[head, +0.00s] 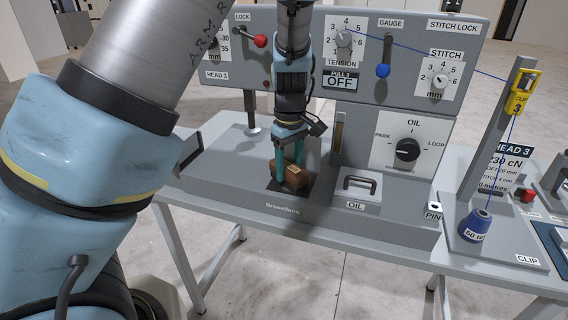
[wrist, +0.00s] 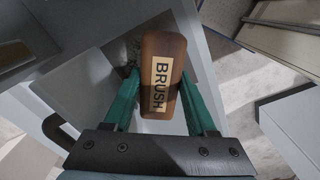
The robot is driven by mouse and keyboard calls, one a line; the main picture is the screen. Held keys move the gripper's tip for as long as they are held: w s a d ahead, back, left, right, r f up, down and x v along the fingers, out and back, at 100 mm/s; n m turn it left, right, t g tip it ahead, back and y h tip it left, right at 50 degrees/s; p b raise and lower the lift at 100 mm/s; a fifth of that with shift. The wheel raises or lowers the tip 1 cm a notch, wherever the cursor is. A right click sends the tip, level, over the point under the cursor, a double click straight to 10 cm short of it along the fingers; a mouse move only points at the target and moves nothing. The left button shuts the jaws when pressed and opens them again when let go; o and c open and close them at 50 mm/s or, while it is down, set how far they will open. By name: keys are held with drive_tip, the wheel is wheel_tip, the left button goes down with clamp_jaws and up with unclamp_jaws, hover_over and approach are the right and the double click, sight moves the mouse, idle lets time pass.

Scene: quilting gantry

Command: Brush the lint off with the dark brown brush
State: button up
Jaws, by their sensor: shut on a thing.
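The dark brown brush (head: 296,176) is a block with a pale label. In the wrist view the brush (wrist: 160,45) shows its "BRUSH" label, upright between the two green fingers. My gripper (head: 288,168) is shut on the brush, just over a dark patch (head: 273,192) on the grey machine bed. I cannot tell whether the brush touches the bed. In the wrist view my gripper (wrist: 160,105) has one finger on each side of the brush. I cannot make out lint clearly; the brush hides the surface beneath it.
The machine's upright panel (head: 400,75) with dials and levers stands close behind my gripper. Farther right are a blue thread cone (head: 476,224) and a post with a yellow clip (head: 518,100).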

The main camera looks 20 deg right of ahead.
drive_tip(key=shift+s+d+p, duration=0.5)
drive_tip(key=shift+s+d, duration=0.4)
drive_tip(key=shift+d, duration=0.05)
drive_tip(key=shift+s+d+p, duration=1)
drive_tip(key=shift+s+d, duration=0.1)
drive_tip(key=shift+s, duration=0.05)
drive_tip(key=shift+w+a+f, duration=0.1)
